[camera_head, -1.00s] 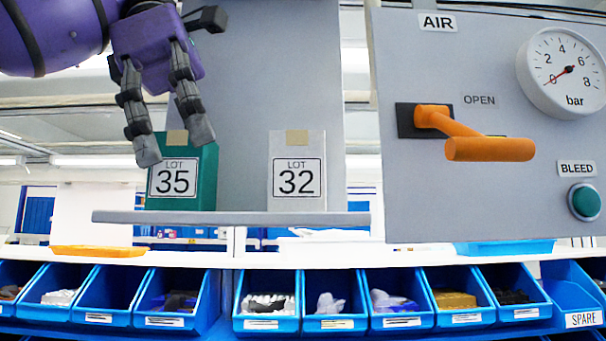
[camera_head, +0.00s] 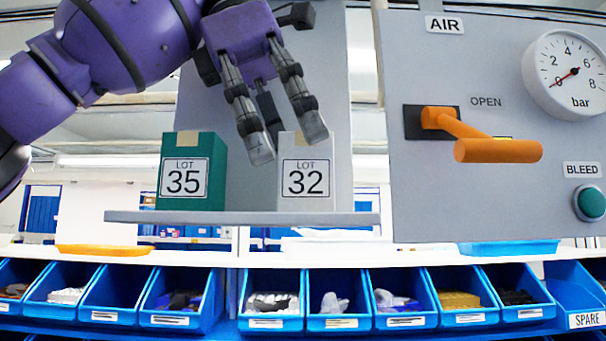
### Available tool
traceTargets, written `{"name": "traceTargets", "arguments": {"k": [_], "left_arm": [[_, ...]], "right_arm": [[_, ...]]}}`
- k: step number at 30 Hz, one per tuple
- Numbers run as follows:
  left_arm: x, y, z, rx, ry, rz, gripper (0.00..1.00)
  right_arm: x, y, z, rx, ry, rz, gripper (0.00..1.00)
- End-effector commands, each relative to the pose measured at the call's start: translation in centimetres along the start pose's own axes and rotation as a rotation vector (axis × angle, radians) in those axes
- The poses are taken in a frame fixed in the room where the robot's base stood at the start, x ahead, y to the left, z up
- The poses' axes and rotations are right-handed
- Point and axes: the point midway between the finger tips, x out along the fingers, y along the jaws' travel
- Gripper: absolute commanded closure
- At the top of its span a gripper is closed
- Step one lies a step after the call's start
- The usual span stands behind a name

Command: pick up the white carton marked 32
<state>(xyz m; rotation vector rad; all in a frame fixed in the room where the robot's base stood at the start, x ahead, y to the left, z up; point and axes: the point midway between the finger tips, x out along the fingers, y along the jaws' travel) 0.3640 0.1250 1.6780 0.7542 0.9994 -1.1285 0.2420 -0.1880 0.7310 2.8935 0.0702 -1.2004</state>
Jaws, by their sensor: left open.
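The white carton marked 32 (camera_head: 306,199) stands upright on a narrow grey shelf (camera_head: 240,217), in front of a grey panel. My left gripper (camera_head: 288,150) comes down from above on a purple arm. It is open, with its fingertips pointing down. In the picture its fingers overlap the upper left part of the white carton; whether they touch it I cannot tell. A green carton marked 35 (camera_head: 190,196) stands upright on the same shelf to the left, apart from the white one. My right gripper is not in view.
Right of the shelf is a grey panel with an orange lever handle (camera_head: 497,151), a pressure gauge (camera_head: 566,76) and a green button (camera_head: 590,203). Below and behind, several blue bins (camera_head: 340,322) stand in a row. The shelf between the cartons is bare.

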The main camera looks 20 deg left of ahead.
Motion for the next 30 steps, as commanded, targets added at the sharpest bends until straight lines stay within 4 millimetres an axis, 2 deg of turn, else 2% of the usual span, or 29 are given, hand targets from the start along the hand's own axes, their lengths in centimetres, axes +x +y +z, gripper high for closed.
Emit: {"name": "traceTargets", "arguments": {"k": [1, 9, 20, 23, 30], "left_arm": [[0.8, 0.1, 1.2, 0.005, 0.003, -0.008, 0.34], [3.0, 0.1, 0.8, 0.001, 0.003, -0.006, 0.34], [3.4, 0.0, 0.8, 0.0, 0.0, -0.002, 0.34], [3.4, 0.0, 0.7, 0.0, -0.001, -0.002, 0.45], [3.4, 0.0, 0.7, 0.0, -0.001, -0.002, 0.76]], "right_arm": [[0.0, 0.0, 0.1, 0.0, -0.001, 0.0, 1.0], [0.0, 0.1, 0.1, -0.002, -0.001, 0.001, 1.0], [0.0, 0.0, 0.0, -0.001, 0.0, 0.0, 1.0], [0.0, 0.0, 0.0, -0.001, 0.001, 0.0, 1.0], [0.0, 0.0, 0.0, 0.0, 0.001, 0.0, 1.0]]}}
